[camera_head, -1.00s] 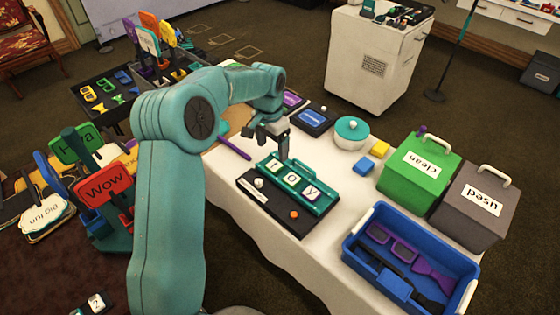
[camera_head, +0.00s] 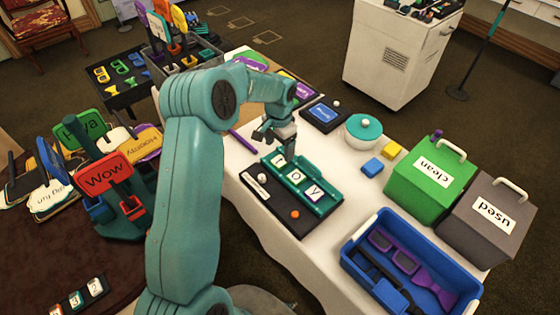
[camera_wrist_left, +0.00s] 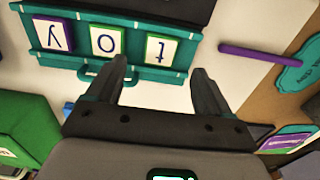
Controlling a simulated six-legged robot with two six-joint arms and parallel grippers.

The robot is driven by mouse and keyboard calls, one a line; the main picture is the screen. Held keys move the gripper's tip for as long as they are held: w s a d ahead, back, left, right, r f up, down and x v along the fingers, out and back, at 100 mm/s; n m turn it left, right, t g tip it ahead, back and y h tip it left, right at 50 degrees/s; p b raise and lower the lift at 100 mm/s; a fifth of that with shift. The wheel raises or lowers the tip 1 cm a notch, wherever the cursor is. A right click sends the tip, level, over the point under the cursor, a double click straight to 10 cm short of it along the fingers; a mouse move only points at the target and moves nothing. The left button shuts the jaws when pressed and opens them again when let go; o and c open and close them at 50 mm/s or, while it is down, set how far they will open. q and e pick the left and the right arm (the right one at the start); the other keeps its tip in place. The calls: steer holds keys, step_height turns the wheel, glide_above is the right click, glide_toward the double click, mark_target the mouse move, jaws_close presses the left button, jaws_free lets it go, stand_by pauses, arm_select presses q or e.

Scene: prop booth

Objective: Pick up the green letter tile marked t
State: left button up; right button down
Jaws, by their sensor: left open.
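The tile marked t (camera_head: 280,160) stands at the far left end of a teal tile rack (camera_head: 325,207), beside the o tile (camera_head: 296,177) and y tile (camera_head: 314,193). In the left wrist view the t tile (camera_wrist_left: 160,49) is white with a green edge and shows upside down. My left gripper (camera_head: 284,148) hangs just above and behind the t tile. In the wrist view its fingers (camera_wrist_left: 159,66) are apart and empty, with the t tile beyond and between their tips. I see no contact. My right gripper is not in view.
Blue (camera_head: 372,167) and yellow (camera_head: 393,149) blocks, a teal-lidded pot (camera_head: 364,130), green (camera_head: 430,178) and grey (camera_head: 485,225) bins and a blue tray (camera_head: 352,270) stand to the right.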

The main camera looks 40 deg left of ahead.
mark_target(279, 161)
arm_select(q)
step_height(279, 161, down, 5)
steer(key=shift+f+p, duration=0.15)
steer(key=shift+p, duration=0.55)
steer(key=shift+w+a+f, duration=0.1)
steer(key=shift+f, duration=0.4)
steer(key=shift+r, duration=0.15)
steer(key=c, duration=1.1)
